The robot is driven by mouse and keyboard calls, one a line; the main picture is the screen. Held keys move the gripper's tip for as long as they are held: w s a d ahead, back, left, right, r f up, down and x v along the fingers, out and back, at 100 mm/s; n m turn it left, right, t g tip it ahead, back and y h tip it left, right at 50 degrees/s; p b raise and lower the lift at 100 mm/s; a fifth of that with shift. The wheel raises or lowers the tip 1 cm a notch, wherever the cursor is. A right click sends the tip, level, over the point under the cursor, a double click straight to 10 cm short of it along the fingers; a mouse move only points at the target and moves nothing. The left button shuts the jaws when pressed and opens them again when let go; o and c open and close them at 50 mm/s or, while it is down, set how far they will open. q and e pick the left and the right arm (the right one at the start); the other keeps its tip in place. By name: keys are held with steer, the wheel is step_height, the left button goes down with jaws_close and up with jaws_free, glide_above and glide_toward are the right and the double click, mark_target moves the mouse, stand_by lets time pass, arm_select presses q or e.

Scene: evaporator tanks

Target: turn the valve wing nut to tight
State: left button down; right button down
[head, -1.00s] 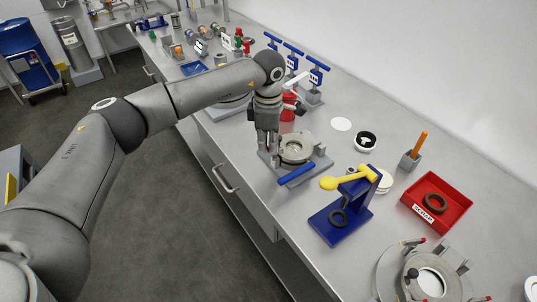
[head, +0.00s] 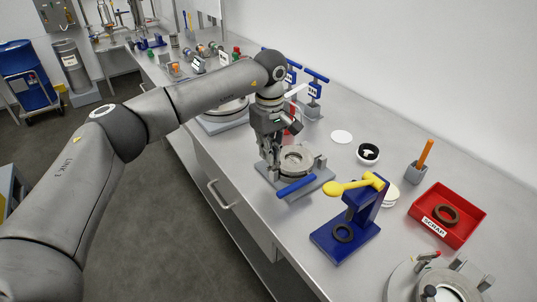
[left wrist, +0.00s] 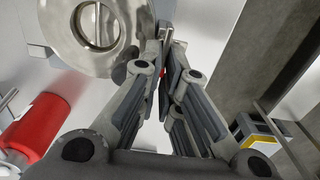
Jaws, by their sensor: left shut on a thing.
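The valve (head: 298,160) is a round grey metal body on a flat grey base, with a blue lever handle (head: 296,186) at its front. My left gripper (head: 271,162) comes down at the left edge of the valve. In the left wrist view, the valve's round body with its ring opening (left wrist: 98,28) is at the upper left. There my left gripper (left wrist: 164,62) is shut on a small grey metal piece, which seems to be the wing nut (left wrist: 167,35). The fingers hide most of it, so its angle cannot be told. My right gripper is out of view.
A blue stand (head: 347,232) with a yellow-handled tool (head: 352,186) stands right of the valve. A red scrap tray (head: 470,222) holds a brown ring. A red bottle-like thing (left wrist: 38,125) is at the lower left in the wrist view. The bench's front edge is close.

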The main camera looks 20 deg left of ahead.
arm_select(q)
steer(key=shift+m, duration=0.6)
steer(key=c, duration=1.6)
jaws_free()
steer(key=shift+c, duration=0.2)
steer(key=shift+w+r, duration=0.15)
steer(key=shift+r, duration=3.8)
